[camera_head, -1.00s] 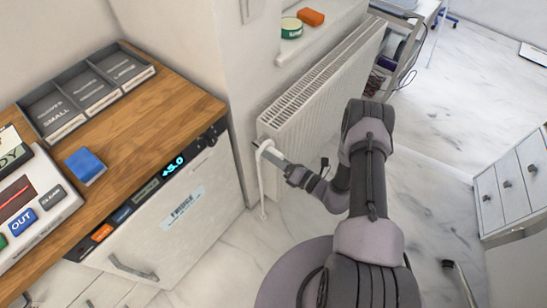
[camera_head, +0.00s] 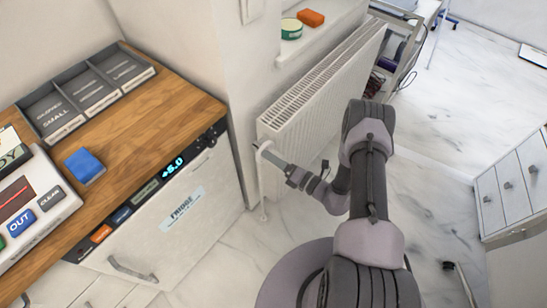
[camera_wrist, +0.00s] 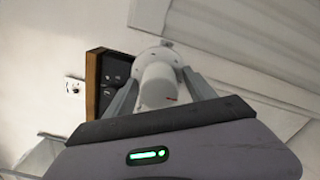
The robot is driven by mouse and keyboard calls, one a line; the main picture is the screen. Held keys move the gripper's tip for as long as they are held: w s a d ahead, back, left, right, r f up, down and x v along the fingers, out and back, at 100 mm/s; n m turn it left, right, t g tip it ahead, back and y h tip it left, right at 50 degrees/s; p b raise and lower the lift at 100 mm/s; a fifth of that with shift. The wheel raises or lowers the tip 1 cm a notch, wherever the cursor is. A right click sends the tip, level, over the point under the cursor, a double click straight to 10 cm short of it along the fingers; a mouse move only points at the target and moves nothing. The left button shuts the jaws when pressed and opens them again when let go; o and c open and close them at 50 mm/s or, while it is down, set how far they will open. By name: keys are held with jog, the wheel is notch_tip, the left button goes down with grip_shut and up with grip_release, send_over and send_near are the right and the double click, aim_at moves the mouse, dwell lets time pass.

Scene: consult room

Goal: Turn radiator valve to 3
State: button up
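The radiator valve is a white rounded knob (camera_wrist: 158,84) in the middle of the wrist view, with a small red mark on its side. My gripper (camera_head: 268,155) is at the valve. In the wrist view, the two grey fingers of my gripper (camera_wrist: 160,76) are apart, one on each side of the knob. I cannot tell whether both touch it. The valve's numbers cannot be read.
A fridge (camera_head: 185,208) under the wooden counter (camera_head: 150,115) stands close to the left of the valve. A windowsill with a green tin (camera_head: 291,28) and an orange block (camera_head: 311,17) is above the radiator. White drawers (camera_head: 510,185) stand at right. Floor between is clear.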

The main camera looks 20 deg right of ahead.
dwell(0.4)
jog(key=p+v, duration=0.3)
jog(key=v, duration=1.4)
jog(key=shift+s+p, duration=0.15)
jog(key=shift+p, duration=0.25)
jog(key=shift+d+r, duration=0.1)
jog(key=shift+r, duration=0.05)
